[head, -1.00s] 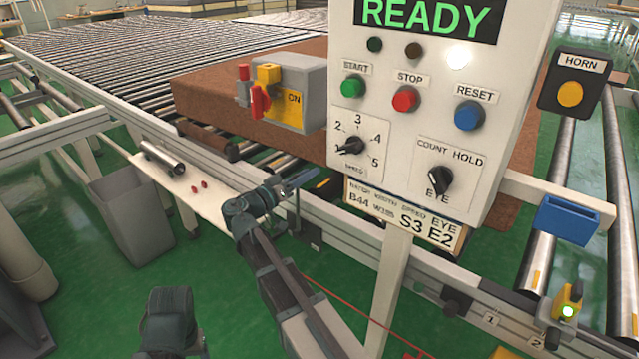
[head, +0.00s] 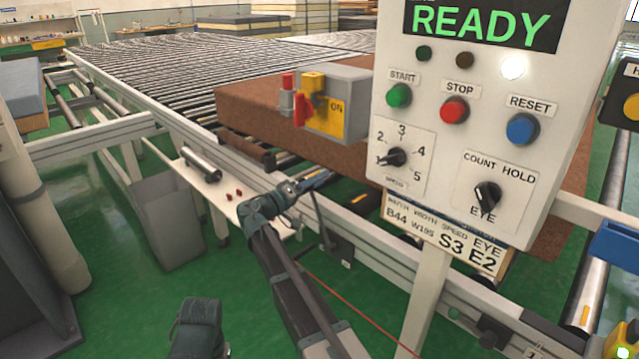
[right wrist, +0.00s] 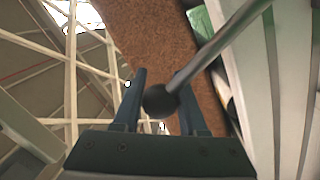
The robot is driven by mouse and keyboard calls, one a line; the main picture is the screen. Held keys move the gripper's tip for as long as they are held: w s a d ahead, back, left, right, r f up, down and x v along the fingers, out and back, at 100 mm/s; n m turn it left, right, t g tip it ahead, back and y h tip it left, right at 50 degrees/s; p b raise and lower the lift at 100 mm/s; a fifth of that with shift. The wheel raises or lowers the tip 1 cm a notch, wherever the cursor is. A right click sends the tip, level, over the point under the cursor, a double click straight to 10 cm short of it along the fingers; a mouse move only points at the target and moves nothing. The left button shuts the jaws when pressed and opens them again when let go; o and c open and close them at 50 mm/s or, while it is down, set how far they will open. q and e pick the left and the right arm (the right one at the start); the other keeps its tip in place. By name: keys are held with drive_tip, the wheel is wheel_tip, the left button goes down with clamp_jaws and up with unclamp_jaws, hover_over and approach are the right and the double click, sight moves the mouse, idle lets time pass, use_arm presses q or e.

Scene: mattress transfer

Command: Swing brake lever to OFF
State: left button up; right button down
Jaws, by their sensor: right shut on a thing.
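The lever is a thin rod (head: 319,217) rising from a dark bracket on the conveyor's side rail. In the right wrist view its metal rod (right wrist: 222,45) ends in a black ball knob (right wrist: 160,100). My right gripper (head: 318,180) is at the top of the lever. In the right wrist view my right gripper (right wrist: 158,92) has its fingers on either side of the knob, shut on it. No OFF mark for this lever can be read.
The white control panel (head: 450,150) showing READY stands right of my right gripper. A grey box (head: 350,92) with a red handle reads ON behind it. A brown mattress (head: 250,105) lies on the rollers. A grey bin (head: 165,225) stands on the floor at left.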

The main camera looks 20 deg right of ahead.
drive_tip(key=shift+w+a, duration=0.1)
drive_tip(key=shift+w, duration=0.05)
drive_tip(key=shift+c, duration=2.2)
unclamp_jaws()
drive_tip(key=shift+f, duration=0.1)
drive_tip(key=shift+a, duration=0.1)
drive_tip(key=b+v, duration=0.1)
drive_tip(key=v, duration=1.2)
drive_tip(key=shift+a, duration=0.3)
drive_tip(key=shift+s+f, duration=0.1)
drive_tip(key=shift+s, duration=0.1)
